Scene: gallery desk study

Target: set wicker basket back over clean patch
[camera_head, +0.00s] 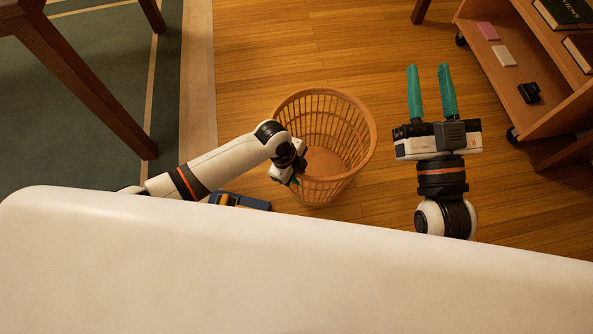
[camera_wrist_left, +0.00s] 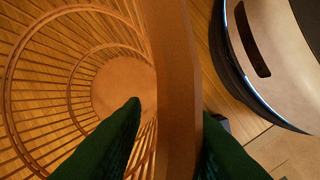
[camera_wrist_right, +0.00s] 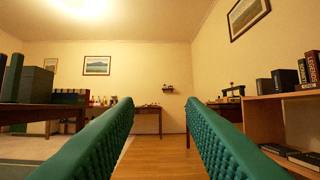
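The wicker basket (camera_head: 320,190) stands upright on the wooden floor, its open top facing up, in the middle of the head view. In the left wrist view its thick rim (camera_wrist_left: 176,70) runs between my left fingers, with slats and a round base on the left. My left gripper (camera_head: 293,176) is at the basket's near left rim. Its fingers are apart, one inside and one outside, and a gap shows beside the inner finger. My right gripper (camera_head: 428,68) is open and empty, right of the basket. I cannot make out a clean patch on the floor.
A blue and yellow object (camera_head: 240,201) lies on the floor left of the basket, partly hidden. A low wooden shelf (camera_head: 510,75) on casters stands at the right. A green rug (camera_head: 85,100) and dark table legs are at the left. Floor beyond the basket is clear.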

